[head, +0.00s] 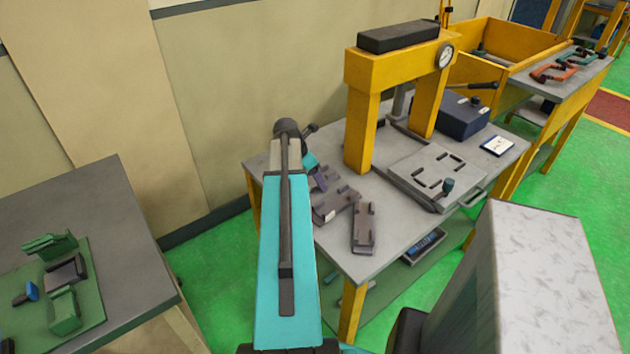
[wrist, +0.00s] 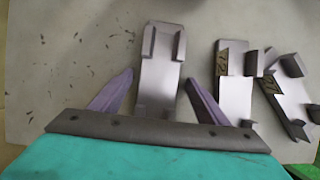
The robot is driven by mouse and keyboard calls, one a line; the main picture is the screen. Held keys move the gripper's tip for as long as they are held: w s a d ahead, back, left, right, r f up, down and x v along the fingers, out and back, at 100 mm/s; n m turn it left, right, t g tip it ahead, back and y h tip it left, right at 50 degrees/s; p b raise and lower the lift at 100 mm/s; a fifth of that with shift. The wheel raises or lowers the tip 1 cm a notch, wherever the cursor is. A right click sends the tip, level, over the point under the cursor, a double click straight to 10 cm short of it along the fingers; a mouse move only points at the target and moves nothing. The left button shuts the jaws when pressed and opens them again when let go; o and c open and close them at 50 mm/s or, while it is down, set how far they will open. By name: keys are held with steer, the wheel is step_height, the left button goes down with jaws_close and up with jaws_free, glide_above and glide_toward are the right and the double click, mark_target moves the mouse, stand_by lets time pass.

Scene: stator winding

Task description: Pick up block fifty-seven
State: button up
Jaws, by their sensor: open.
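My gripper (wrist: 159,78) is open in the wrist view. Its two purple fingers lie on either side of the lower part of a grey metal block (wrist: 161,60) with raised end lugs. I cannot tell whether they touch it, and no number shows on it. To its right are a second grey block (wrist: 236,92) and a tilted third block (wrist: 291,98), each with a dark-marked tan label too blurred to read. I cannot tell which block is fifty-seven. In the head view, my gripper (head: 319,180) is partly hidden by my arm, beside grey blocks (head: 338,205) on the bench.
Another grey block (head: 363,232) lies near the bench's front edge. A yellow press (head: 362,130) stands behind, with a grey plate (head: 425,170) in front. A blue box (head: 462,117) sits further back.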

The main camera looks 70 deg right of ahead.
mark_target(313, 181)
stand_by(0.3)
steer(key=c, duration=1.6)
steer(key=shift+r, duration=0.25)
step_height(313, 181, up, 10)
steer(key=b, duration=0.1)
steer(key=shift+f+b, duration=0.15)
steer(key=shift+b, duration=0.25)
steer(key=shift+w, duration=0.1)
